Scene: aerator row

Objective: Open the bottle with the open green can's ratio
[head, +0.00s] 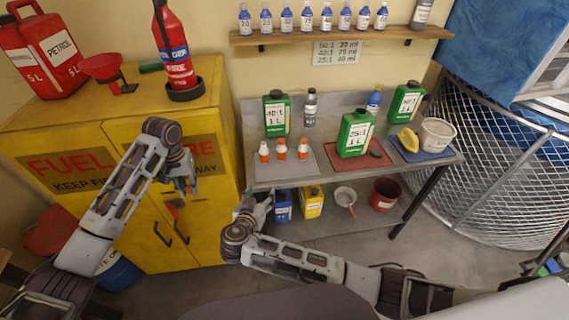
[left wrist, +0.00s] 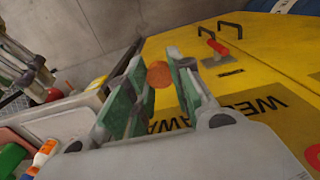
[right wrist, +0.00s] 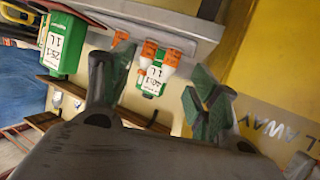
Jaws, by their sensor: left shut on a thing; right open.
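Green cans marked 1 L stand on the bench: one at the back left (head: 276,118), one in the middle on a red mat (head: 356,138) whose label seems to read 25:1, and one at right (head: 407,104). A dark oval piece (head: 376,150) lies beside the middle can. Several small orange-and-white bottles (head: 281,151) stand on the grey mat. My left gripper (head: 183,182) is before the yellow cabinet; in the left wrist view its fingers are shut on an orange round piece (left wrist: 159,75). My right gripper (head: 258,205) is open and empty at the bench's front edge.
Labelled blue bottles (head: 306,18) line the wall shelf (head: 340,36). A yellow cabinet (head: 120,190) stands at left with a fire extinguisher (head: 176,50) on top. A white tub (head: 437,134) and yellow item (head: 408,139) are at bench right. Blue and yellow containers (head: 312,203) sit below.

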